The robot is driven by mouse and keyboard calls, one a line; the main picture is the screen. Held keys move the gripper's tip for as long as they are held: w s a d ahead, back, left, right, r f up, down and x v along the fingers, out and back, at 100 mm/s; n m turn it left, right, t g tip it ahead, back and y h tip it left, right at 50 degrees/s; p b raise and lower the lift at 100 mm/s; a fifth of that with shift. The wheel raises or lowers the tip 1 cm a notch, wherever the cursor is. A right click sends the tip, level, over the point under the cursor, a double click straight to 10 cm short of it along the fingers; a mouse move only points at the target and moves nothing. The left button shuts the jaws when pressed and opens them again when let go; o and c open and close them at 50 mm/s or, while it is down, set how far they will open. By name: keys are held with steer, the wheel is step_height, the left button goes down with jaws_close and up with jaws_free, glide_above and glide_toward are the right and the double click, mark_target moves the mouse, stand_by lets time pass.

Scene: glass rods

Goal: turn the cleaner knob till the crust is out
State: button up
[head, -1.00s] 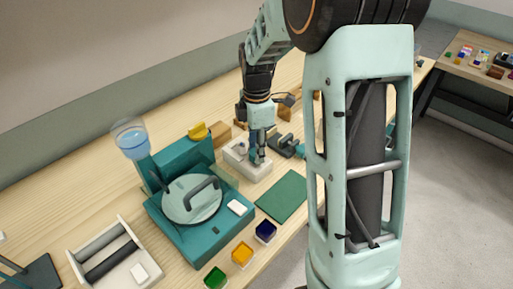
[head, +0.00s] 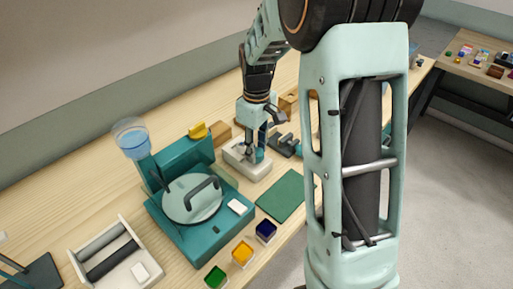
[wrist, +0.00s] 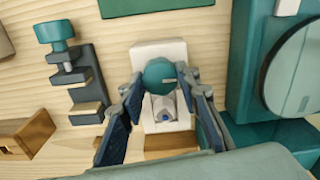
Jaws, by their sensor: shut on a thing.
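The cleaner is a white block (head: 235,160) on the bench right of the teal machine; its white base (wrist: 158,50) also shows in the wrist view. Its round teal knob (wrist: 160,74) stands on top with a short pale mark on its right side. My gripper (wrist: 160,78) is shut on the knob, one finger on each side. In the head view my gripper (head: 256,152) points down over the block and partly hides the knob. A pale piece with a blue spot (wrist: 165,116) shows just below the knob in the wrist view. I cannot make out the crust.
The teal machine (head: 215,240) with a round grey lid stands close left of the cleaner. A dark clamp (head: 284,145) stands close right. A green mat (head: 281,196) lies in front. Small coloured boxes (head: 242,253) line the front edge; a white tray (head: 78,268) is at left.

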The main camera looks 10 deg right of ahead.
steer(key=m, duration=0.4)
steer(key=shift+r+m, duration=0.1)
steer(key=shift+m, duration=0.2)
steer(key=m, duration=0.5)
steer(key=shift+p, duration=0.35)
steer(key=m+p, duration=0.1)
steer(key=m, duration=0.5)
steer(key=m+p, duration=0.1)
steer(key=m, duration=0.3)
steer(key=m+p, duration=0.2)
steer(key=m, duration=0.4)
steer(key=shift+r+p, duration=0.1)
steer(key=shift+p, duration=0.2)
steer(key=m+p, duration=0.4)
steer(key=m, duration=0.2)
steer(key=shift+w, duration=0.1)
steer(key=m+p, duration=0.3)
steer(key=m, duration=0.1)
steer(key=shift+m, duration=0.3)
steer(key=shift+m+p, duration=0.75)
steer(key=shift+m, duration=0.75)
